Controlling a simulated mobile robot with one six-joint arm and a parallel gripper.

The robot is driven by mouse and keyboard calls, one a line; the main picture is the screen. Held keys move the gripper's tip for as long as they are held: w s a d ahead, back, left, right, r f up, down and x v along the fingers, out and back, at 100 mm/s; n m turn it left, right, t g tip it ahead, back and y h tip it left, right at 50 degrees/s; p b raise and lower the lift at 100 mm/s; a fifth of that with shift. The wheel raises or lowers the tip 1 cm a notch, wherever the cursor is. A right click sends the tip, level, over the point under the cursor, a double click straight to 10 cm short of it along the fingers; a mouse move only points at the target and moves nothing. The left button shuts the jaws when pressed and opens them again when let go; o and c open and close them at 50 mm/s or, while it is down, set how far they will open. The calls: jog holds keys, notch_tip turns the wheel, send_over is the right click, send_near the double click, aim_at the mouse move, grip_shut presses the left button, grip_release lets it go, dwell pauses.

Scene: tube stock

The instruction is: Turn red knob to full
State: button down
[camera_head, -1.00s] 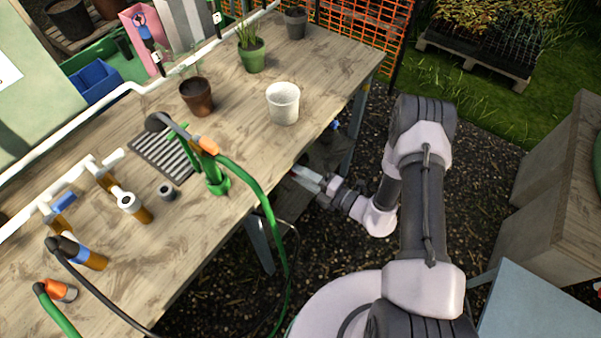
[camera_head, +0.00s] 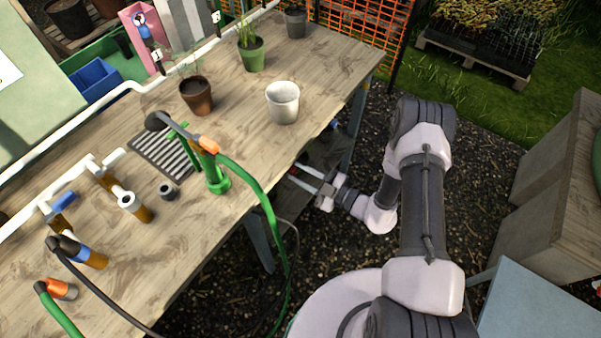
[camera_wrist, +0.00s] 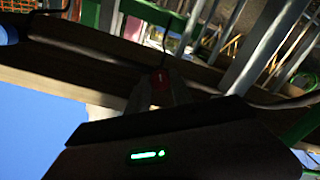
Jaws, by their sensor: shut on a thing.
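In the head view my gripper (camera_head: 303,178) reaches under the front edge of the bench, and the knob is mostly hidden there. The knob's setting cannot be read from these frames.
The wooden bench (camera_head: 235,130) stands above and left of my gripper. A green hose (camera_head: 268,215) hangs over its front edge near my arm. A white pot (camera_head: 283,103) stands on the bench near that edge.

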jog(key=shift+m, duration=2.3)
jog(key=c, duration=1.1)
grip_release()
jog(key=p+v, duration=0.3)
jog(key=v, duration=1.4)
jog(key=shift+s+d+f, duration=0.2)
